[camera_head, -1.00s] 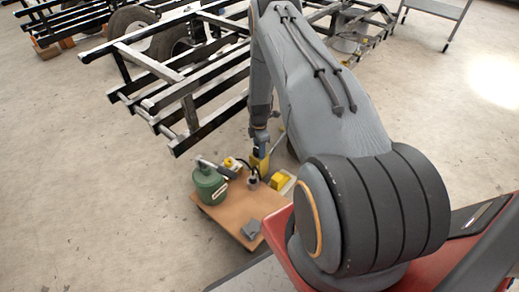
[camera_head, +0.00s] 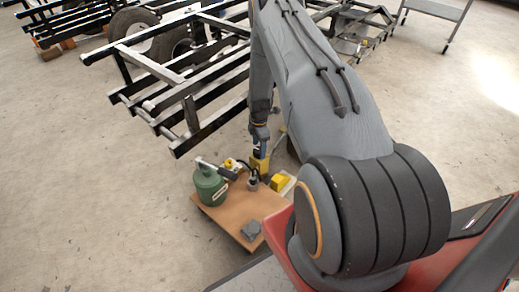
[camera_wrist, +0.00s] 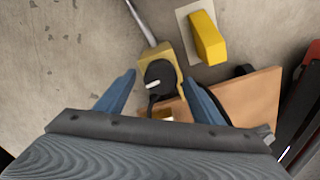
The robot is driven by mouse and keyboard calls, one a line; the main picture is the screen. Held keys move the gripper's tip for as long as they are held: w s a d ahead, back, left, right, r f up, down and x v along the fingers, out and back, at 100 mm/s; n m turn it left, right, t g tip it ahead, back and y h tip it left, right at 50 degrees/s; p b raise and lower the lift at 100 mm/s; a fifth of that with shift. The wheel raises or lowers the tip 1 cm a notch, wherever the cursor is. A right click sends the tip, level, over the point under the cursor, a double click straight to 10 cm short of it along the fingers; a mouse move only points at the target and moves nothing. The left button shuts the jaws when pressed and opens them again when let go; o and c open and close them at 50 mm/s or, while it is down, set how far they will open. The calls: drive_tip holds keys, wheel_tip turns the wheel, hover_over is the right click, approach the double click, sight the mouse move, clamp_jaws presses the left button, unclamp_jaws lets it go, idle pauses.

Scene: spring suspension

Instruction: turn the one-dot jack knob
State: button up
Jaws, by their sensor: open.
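A black round knob (camera_wrist: 160,78) with a white bar mark sits on a yellow jack body (camera_wrist: 172,53) in the wrist view. A metal rod runs up from the body. I cannot make out any dots on the knob. My gripper (camera_wrist: 159,80) is open, with one blue finger on each side of the knob; I cannot tell whether either finger touches it. In the head view the yellow jack (camera_head: 259,163) shows small at the board's far edge, directly below my gripper (camera_head: 259,150), with its knob not clear.
A brown board (camera_head: 232,217) lies on the floor with a green can (camera_head: 209,186), a grey piece (camera_head: 251,230) and a small metal cylinder (camera_head: 252,183). A yellow block (camera_wrist: 207,38) lies on a pale plate beside the jack. A black frame (camera_head: 180,95) with wheels stands behind.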

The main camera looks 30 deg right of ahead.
drive_tip(key=shift+r+p, duration=0.45)
drive_tip(key=shift+r, duration=2.15)
drive_tip(key=shift+a+r, duration=0.1)
